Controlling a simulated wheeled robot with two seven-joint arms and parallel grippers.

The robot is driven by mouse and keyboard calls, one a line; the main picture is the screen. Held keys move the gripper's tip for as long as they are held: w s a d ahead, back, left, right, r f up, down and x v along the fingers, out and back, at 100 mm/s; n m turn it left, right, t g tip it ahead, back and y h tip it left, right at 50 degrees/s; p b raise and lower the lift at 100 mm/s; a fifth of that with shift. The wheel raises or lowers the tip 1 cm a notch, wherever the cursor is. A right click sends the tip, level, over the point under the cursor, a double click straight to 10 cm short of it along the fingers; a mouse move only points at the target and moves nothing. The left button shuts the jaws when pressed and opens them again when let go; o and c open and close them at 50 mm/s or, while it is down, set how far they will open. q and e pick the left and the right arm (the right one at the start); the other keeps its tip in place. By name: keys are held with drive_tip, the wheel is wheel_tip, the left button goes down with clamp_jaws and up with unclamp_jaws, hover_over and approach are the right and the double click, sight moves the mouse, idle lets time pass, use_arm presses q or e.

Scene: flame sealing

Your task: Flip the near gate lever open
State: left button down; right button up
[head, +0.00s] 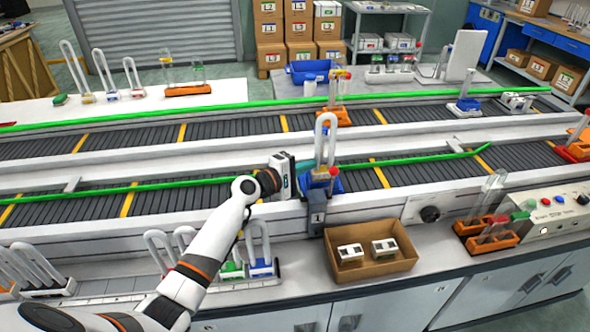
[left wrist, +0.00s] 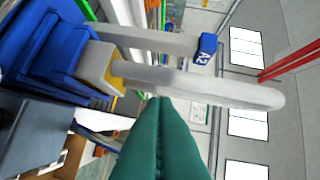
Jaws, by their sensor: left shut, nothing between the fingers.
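A red ball knob (head: 333,171), which looks like the near gate lever's end, sits at a blue carrier (head: 318,183) on the near conveyor. A pale U-shaped tube (head: 326,135) stands up from that carrier. My left gripper (head: 300,180) is just left of the carrier, its fingers largely hidden there. In the left wrist view the green fingers (left wrist: 160,102) are together and empty, close beside the pale tube (left wrist: 225,88). The blue carrier (left wrist: 38,45) fills the left of that view. Whether the fingers touch anything cannot be told. My right gripper is out of view.
A grey post (head: 316,218) marked 1 stands below the carrier. A cardboard box (head: 347,268) with two white-topped pieces sits on the near ledge. Racks of U tubes (head: 262,268) stand close to my left arm. A control panel (head: 553,213) is at right.

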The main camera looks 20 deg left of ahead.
use_arm(q)
drive_tip(key=x, duration=0.3)
drive_tip(key=shift+w+d, duration=0.1)
drive_tip(key=shift+w, duration=0.05)
drive_tip(key=s+d+p, duration=0.1)
drive_tip(key=s+d+r+p, duration=0.1)
drive_tip(key=p, duration=0.1)
drive_tip(key=shift+s, duration=0.25)
drive_tip(key=shift+s+d, duration=0.3)
drive_tip(key=shift+s, duration=0.05)
drive_tip(key=shift+f, duration=0.1)
drive_tip(key=shift+w+f, duration=0.1)
